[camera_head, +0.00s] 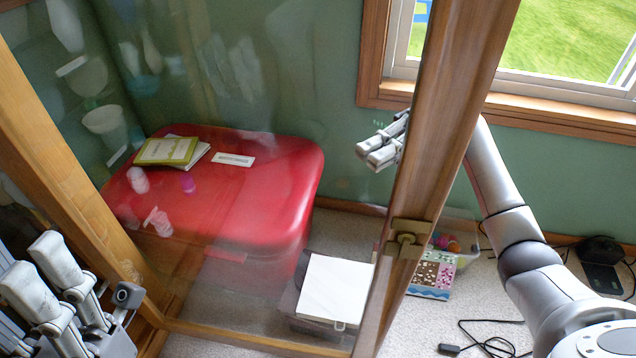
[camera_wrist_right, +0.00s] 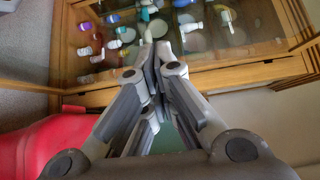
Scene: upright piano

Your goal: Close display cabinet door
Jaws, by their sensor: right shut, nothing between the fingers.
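The display cabinet door (camera_head: 250,220) is a clear glass pane in a wooden frame, standing open across the head view. Its thick upright (camera_head: 440,110) carries a brass-coloured fitting (camera_head: 406,239). My right gripper (camera_head: 372,152) shows just left of this upright, and its arm passes behind the upright. Its fingers are together and empty, and I cannot tell whether they touch the door. In the wrist view the closed fingertips (camera_wrist_right: 158,55) point toward the wooden cabinet (camera_wrist_right: 190,76), where several small items show behind glass. My left gripper (camera_head: 48,275) is at lower left, by the wooden frame; its finger gap is unclear.
A red box (camera_head: 280,190) with a green book (camera_head: 166,151) on top shows through the glass. A white-topped bin (camera_head: 335,290) and a patterned box (camera_head: 432,275) stand on the carpet. Black cables (camera_head: 490,340) lie at lower right. A window is at upper right.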

